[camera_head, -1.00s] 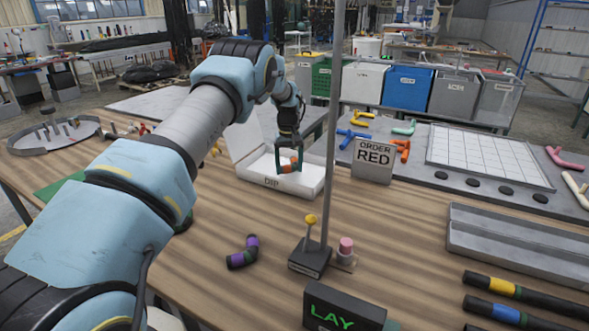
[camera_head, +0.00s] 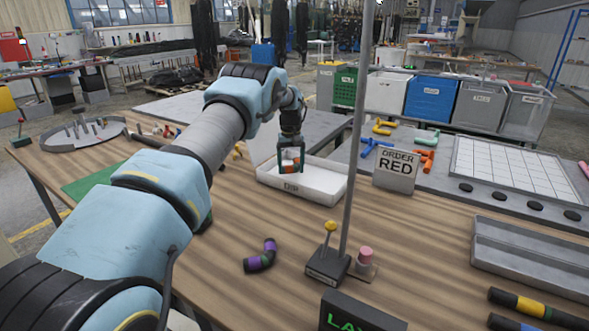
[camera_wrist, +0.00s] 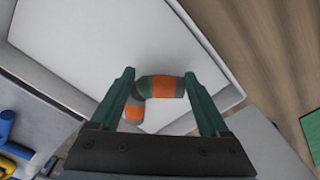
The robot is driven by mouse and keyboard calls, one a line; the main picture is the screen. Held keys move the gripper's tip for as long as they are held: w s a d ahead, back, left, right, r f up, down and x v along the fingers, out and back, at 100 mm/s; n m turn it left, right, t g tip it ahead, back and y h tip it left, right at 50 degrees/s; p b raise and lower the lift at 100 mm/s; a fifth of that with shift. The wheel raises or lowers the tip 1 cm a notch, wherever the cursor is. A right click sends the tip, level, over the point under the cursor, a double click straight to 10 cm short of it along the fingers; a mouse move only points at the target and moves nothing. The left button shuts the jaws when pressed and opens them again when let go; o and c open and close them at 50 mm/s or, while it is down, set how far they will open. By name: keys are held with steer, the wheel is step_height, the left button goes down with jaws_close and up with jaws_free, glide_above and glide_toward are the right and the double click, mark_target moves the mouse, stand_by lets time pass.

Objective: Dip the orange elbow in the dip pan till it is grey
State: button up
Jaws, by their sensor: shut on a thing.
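The dip pan (camera_head: 330,184) is a shallow white tray marked DIP on the wooden table. My gripper (camera_head: 290,160) is over the left part of the pan in the head view. I cannot tell whether the elbow touches the pan floor.
A thin grey post (camera_head: 358,130) rises in front, right of the pan. An ORDER RED sign (camera_head: 395,171) stands close to the pan's right. A purple and black elbow (camera_head: 261,256) lies on bare table in front. Coloured fittings (camera_head: 376,146) lie on the grey board behind.

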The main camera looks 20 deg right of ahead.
steer(key=shift+s+d, duration=0.1)
steer(key=shift+s+d, duration=1)
steer(key=shift+s, duration=0.3)
steer(key=shift+s+d, duration=1.05)
steer(key=shift+s, duration=0.2)
steer(key=shift+s+d, duration=1)
steer(key=shift+s, duration=0.3)
steer(key=shift+w+a+b, duration=0.1)
steer(key=shift+w+a, duration=0.9)
steer(key=shift+w, duration=0.25)
steer(key=shift+w+a+b, duration=0.1)
steer(key=shift+w+a, duration=0.9)
steer(key=shift+w, duration=0.25)
steer(key=shift+w+a+b, duration=0.1)
steer(key=shift+w+a, duration=0.9)
steer(key=shift+w, duration=0.25)
steer(key=shift+w+a, duration=0.15)
steer(key=shift+s+d, duration=1.05)
steer(key=shift+s, duration=0.25)
steer(key=shift+s+d, duration=1.05)
steer(key=shift+s, duration=0.25)
steer(key=shift+s+d, duration=1.05)
steer(key=shift+s, duration=0.25)
